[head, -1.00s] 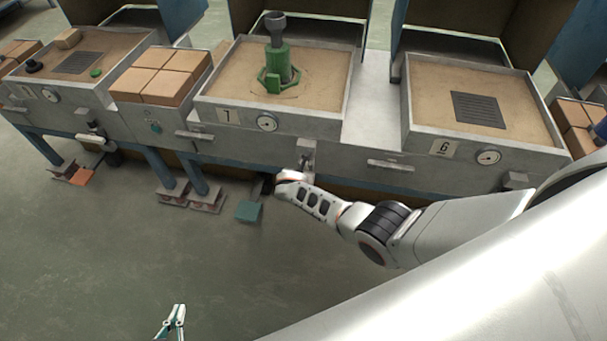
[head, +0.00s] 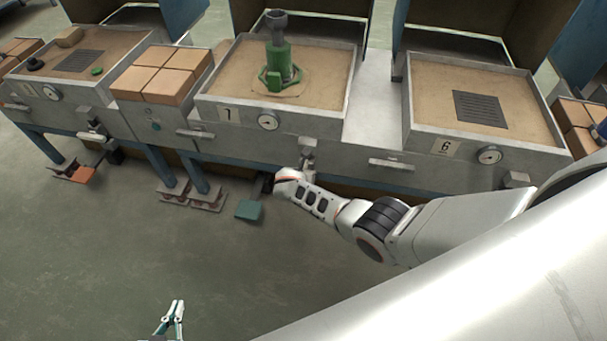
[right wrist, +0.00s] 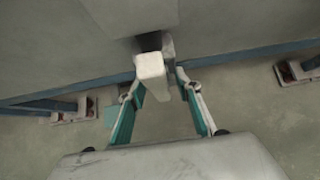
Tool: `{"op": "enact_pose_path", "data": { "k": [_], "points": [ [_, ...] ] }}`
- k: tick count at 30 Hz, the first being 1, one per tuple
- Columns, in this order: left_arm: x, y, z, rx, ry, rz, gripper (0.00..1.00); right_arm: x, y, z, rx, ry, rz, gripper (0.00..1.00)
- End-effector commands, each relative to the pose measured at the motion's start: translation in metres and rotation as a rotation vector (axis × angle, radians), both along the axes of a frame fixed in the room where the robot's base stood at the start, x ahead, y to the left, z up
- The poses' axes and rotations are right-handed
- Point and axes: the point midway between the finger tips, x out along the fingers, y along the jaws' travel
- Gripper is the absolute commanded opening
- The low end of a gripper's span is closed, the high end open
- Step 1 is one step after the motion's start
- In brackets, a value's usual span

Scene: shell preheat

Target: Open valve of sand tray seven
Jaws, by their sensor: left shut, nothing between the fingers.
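Sand tray seven (head: 227,115) stands at the back middle, its number plate showing 7. Its valve (head: 307,158) is on the front face below the tray; its pale handle end (right wrist: 151,70) shows in the right wrist view. My right gripper (right wrist: 160,80) has one finger on each side of this handle. Whether the fingers press on it I cannot tell; in the head view my arm's end hides the gripper. My left gripper (head: 177,305) is shut and empty over the floor at the bottom left.
Sand tray six (head: 550,145) is to the right. Tan blocks (head: 165,80) are at the left. Pedals, including a teal one (head: 249,210), lie below. The front floor is clear.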

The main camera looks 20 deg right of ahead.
Motion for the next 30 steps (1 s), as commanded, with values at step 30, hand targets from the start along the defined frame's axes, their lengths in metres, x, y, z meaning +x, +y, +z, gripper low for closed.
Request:
{"op": "enact_pose_path", "data": {
  "k": [30],
  "points": [
    [-0.003, -0.002, -0.002, -0.002, 0.006, -0.001, 0.0, -0.059, 0.041, 0.069, 0.002, 0.001, 0.0, 0.33]
  ]
}}
